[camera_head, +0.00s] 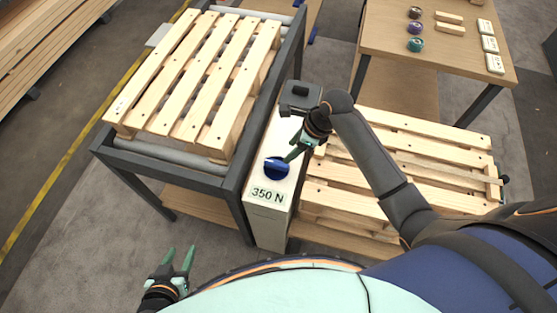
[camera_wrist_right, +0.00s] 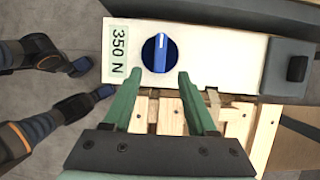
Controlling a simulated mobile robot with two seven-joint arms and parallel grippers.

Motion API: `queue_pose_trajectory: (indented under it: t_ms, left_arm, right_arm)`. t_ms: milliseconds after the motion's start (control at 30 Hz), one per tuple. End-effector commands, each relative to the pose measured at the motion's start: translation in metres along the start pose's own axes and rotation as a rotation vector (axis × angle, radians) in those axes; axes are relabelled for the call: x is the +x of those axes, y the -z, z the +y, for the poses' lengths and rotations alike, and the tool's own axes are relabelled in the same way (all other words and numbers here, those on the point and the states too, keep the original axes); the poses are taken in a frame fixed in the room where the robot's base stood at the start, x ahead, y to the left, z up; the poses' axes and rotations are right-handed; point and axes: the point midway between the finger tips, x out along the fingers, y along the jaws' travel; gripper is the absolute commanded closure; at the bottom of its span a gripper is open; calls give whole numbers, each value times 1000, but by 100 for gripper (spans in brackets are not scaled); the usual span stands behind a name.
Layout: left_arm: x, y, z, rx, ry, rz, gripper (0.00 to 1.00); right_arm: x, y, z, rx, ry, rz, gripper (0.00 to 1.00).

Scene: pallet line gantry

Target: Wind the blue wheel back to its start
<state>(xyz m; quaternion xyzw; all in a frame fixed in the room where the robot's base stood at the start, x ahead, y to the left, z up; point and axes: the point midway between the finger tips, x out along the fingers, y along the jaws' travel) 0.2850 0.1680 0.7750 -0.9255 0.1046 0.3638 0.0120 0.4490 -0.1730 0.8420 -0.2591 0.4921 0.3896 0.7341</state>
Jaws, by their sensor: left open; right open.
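The blue wheel (camera_head: 277,168) is a round knob with a pale pointer line, set in the top of a white box (camera_head: 266,222) marked "350 N". It also shows in the right wrist view (camera_wrist_right: 159,53). My right gripper (camera_head: 295,155) is at the wheel's upper right in the head view. In the right wrist view my right gripper (camera_wrist_right: 160,82) is open, its green fingers spread with the wheel beyond and between their tips. Whether the fingers touch the wheel I cannot tell. My left gripper (camera_head: 180,257) is open and empty at the lower left, away from the box.
A pallet (camera_head: 180,85) lies on a roller frame (camera_head: 165,158) left of the box. Stacked pallets (camera_head: 420,140) stand to the right. A dark block (camera_head: 300,92) sits at the box's far end. A table (camera_head: 400,40) behind holds knobs, wooden blocks and white labelled pieces.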

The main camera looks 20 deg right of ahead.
Motion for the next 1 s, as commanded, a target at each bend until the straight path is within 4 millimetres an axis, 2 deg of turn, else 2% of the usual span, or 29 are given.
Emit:
queue_pose_trajectory:
  t_ms: [200, 500, 700, 1000]
  left_arm:
    - [0, 0, 0, 0, 0, 0, 50]
    - [2, -1, 0, 0, 0, 1, 50]
    - [2, -2, 0, 0, 0, 1, 50]
    - [3, -1, -1, 0, 1, 3, 50]
  right_arm:
    - [43, 0, 0, -2, -2, 0, 43]
    - [87, 0, 0, -2, 0, -1, 43]
    - [99, 0, 0, -4, 2, -1, 43]
    - [100, 0, 0, -4, 2, -1, 43]
